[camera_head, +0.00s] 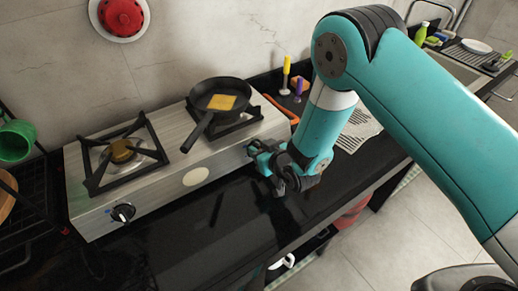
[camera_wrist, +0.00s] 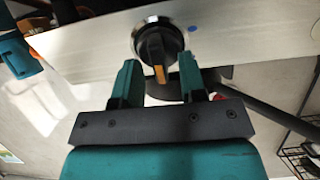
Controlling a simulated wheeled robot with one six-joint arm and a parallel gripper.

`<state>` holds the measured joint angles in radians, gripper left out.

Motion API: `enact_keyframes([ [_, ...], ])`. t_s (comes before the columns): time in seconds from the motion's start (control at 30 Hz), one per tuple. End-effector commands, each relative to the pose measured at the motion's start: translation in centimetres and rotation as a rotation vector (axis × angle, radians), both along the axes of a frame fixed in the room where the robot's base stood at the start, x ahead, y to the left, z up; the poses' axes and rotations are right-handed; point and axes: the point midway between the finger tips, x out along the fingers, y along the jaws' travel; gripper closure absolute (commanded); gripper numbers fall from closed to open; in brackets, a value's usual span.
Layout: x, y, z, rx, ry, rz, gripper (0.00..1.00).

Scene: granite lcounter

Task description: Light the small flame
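A steel two-burner stove (camera_head: 165,170) stands on the black counter. Its left burner (camera_head: 122,151) is bare and shows no flame. A black pan (camera_head: 219,97) covers the right burner. The left knob (camera_head: 123,213) is on the stove's front. The right knob (camera_wrist: 157,45), black with an orange mark, shows in the wrist view; my gripper hides most of it in the head view. My gripper (camera_head: 262,160) is at the front right of the stove. In the wrist view, my gripper's fingers (camera_wrist: 159,64) are apart, with the knob between and just beyond their tips; contact is unclear.
A yellow slice (camera_head: 221,102) lies in the pan. Yellow (camera_head: 286,72) and purple (camera_head: 299,87) handled utensils stand behind the stove's right end. A green mug (camera_head: 15,141) is at the far left. The counter before the stove (camera_head: 200,235) is clear.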

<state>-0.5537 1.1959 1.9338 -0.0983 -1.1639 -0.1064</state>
Motion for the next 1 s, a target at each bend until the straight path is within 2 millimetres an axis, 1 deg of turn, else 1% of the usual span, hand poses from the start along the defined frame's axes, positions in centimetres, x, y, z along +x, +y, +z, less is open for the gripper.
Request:
enact_keyframes([
  [0.03, -0.01, 0.05, 0.01, 0.0, 0.0, 0.001, 0.64],
  [0.07, -0.01, 0.05, 0.01, 0.0, 0.0, 0.001, 0.71],
  [0.1, -0.02, 0.06, 0.02, 0.0, 0.0, 0.001, 0.8],
  [0.2, -0.01, 0.04, 0.03, 0.0, 0.0, 0.001, 1.0],
  [0.47, -0.01, -0.01, -0.01, -0.006, -0.005, 0.003, 1.0],
  [0.63, -0.02, 0.01, -0.12, -0.045, -0.033, 0.02, 1.0],
  [0.77, -0.09, 0.07, -0.28, -0.102, -0.071, 0.045, 1.0],
  [1.0, -0.24, 0.24, -0.44, -0.261, -0.179, 0.115, 1.0],
])
